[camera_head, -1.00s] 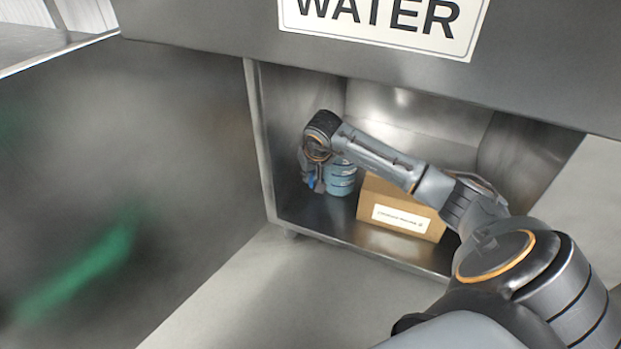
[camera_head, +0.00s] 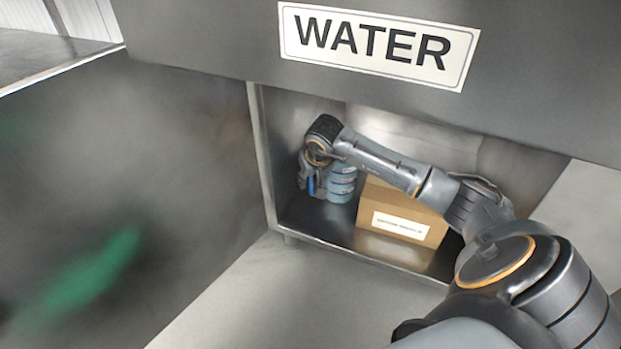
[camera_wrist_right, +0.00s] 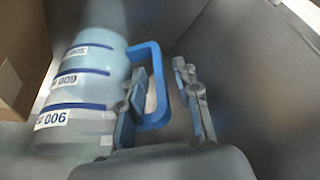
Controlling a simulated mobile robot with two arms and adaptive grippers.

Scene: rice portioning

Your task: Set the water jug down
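The water jug (camera_head: 343,184) is pale blue with darker blue bands. It stands upright inside the metal cabinet below the WATER sign, left of a cardboard box. In the right wrist view the jug (camera_wrist_right: 85,95) shows white number labels and a blue handle (camera_wrist_right: 163,90). My right gripper (camera_head: 311,184) is at the jug's left side. In the right wrist view my right gripper (camera_wrist_right: 165,92) has its fingers apart, one on each side of the handle's outer bar, with gaps visible. The jug's base is partly hidden. My left gripper is not in view.
The cardboard box (camera_head: 402,218) with a white label stands right of the jug. The cabinet's left wall (camera_head: 262,150) is close beside my right gripper. The WATER sign (camera_head: 378,46) is on the panel above the opening, over my arm.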

